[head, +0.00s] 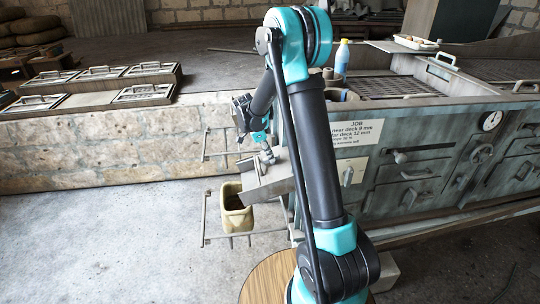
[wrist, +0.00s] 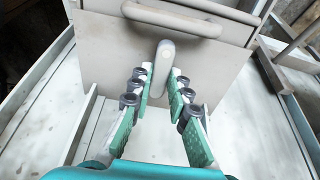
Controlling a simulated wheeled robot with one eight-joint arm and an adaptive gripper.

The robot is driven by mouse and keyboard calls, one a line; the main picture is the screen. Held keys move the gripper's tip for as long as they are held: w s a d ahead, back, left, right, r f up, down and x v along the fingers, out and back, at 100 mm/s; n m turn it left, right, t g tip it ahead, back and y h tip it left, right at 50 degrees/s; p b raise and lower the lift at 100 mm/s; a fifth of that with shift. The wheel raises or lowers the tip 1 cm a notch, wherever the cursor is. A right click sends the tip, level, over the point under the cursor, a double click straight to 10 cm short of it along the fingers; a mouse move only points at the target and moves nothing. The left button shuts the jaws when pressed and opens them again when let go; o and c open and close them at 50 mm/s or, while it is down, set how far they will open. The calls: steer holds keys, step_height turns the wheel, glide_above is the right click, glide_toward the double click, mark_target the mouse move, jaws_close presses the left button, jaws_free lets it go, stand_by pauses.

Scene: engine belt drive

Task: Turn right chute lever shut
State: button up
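A grey lever with a rounded end (wrist: 164,52) stands in front of a flat grey plate (wrist: 110,50) in the wrist view. My gripper (wrist: 162,76) is open, with its two green-padded fingers on either side of the lever; any contact is too small to tell. In the head view my gripper (head: 263,143) is at the left end of the machine, just above a sloping grey metal chute (head: 268,186). The lever is partly hidden there by my gripper. Whether this is the right chute lever cannot be told from labels.
A tan bucket (head: 236,220) stands under the chute. Metal rails (head: 218,239) stick out beside it. The deck machine (head: 400,185) has another small lever (head: 347,176) on its front. A bar handle (wrist: 172,18) lies just beyond the lever. Floor is clear at left.

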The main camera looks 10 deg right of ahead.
jaws_close()
steer(key=shift+n, duration=0.3)
steer(key=n, duration=0.3)
steer(key=shift+n, duration=0.3)
steer(key=n+t, duration=0.1)
steer(key=n, duration=0.3)
steer(key=shift+n, duration=0.3)
steer(key=n, duration=0.4)
steer(key=shift+n+y, duration=0.3)
steer(key=shift+a+n+y, duration=0.1)
steer(key=shift+n+y, duration=0.2)
steer(key=shift+n, duration=1.9)
